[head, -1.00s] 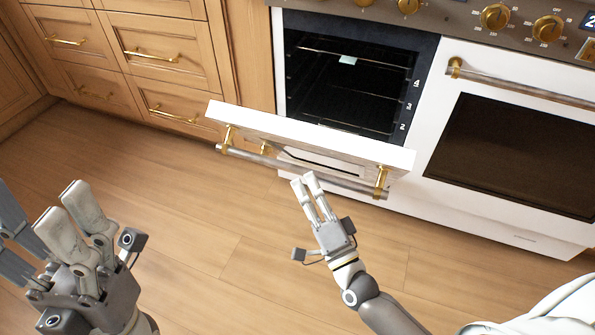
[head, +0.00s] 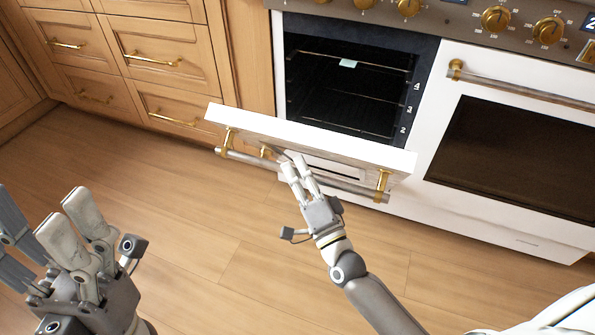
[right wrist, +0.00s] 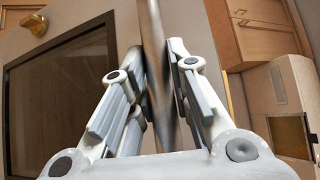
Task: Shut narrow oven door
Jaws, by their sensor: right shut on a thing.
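The narrow oven door (head: 320,134) is the white, drop-down door at the left of the range. It hangs partly open, tilted out from the dark oven cavity (head: 345,85). Its steel handle bar (head: 345,184) sits on brass brackets and also runs up the middle of the right wrist view (right wrist: 153,40). My right gripper (head: 294,166) is shut on this bar near its middle, with one finger on each side (right wrist: 158,65). My left gripper (head: 40,213) is at the lower left, away from the oven, with its fingers apart and nothing between them.
A wider oven door (head: 515,150) to the right is closed, with its own handle (head: 525,88). Wooden drawers (head: 165,65) with brass pulls stand to the left. Brass knobs (head: 496,19) line the top. The wooden floor (head: 190,210) in front is clear.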

